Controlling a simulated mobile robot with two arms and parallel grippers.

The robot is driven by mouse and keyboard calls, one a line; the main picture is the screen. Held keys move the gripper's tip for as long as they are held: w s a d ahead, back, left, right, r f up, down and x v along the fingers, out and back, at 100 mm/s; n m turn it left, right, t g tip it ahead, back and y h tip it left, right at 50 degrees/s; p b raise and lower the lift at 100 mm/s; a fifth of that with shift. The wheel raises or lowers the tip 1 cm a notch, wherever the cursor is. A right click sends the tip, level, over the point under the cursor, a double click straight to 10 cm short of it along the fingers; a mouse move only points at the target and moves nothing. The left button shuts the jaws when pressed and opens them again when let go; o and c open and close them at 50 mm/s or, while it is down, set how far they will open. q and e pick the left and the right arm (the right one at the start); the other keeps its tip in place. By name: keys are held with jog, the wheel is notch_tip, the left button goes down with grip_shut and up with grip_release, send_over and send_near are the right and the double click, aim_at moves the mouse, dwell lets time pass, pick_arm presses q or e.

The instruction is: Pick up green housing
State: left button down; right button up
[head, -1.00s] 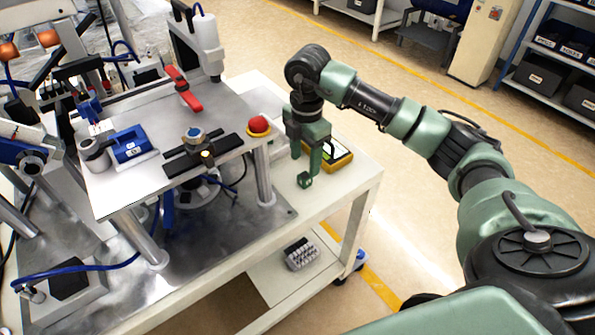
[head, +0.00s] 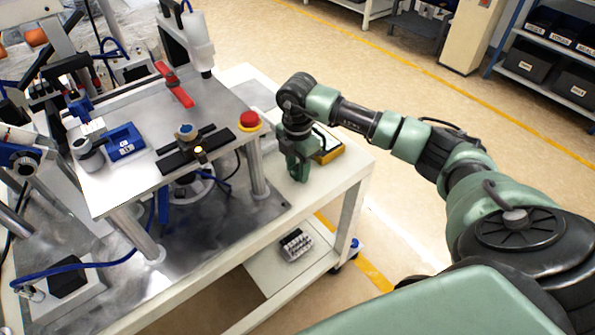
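My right gripper (head: 298,171) is low over the white bench top, with its green fingers pointing down near the right edge. The green housing cannot be told apart from the green fingertips, which cover the spot where a small green block stood earlier. I cannot tell whether the fingers are closed on it or only around it. My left gripper is not in view.
A yellow device (head: 327,150) lies just behind and right of my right gripper. A red button (head: 249,119) and a raised metal plate (head: 122,187) stand to the left. A grey block (head: 296,244) sits on the lower shelf.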

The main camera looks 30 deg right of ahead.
grip_shut()
